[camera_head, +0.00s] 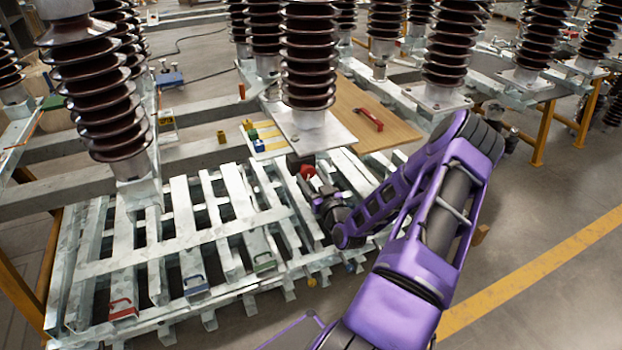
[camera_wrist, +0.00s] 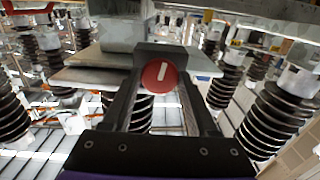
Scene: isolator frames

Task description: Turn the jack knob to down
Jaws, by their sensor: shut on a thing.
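The jack knob (camera_wrist: 159,77) is a round red disc with a white bar across its face. In the wrist view the bar stands nearly upright, its top leaning slightly right. The knob is on a dark block below a grey metal plate. My gripper (camera_wrist: 161,90) has a finger on each side of the knob and is shut on it. In the head view the knob (camera_head: 308,171) is a small red spot at the tip of my gripper (camera_head: 309,184), below an insulator's base plate. The fingertips are too small there to make out contact.
Tall brown ribbed insulators (camera_head: 308,60) stand close around the knob. A slatted metal frame (camera_head: 190,235) lies below and left of my gripper. A wooden board (camera_head: 375,118) with a red handle (camera_head: 369,119) is behind. Open floor (camera_head: 540,230) lies to the right.

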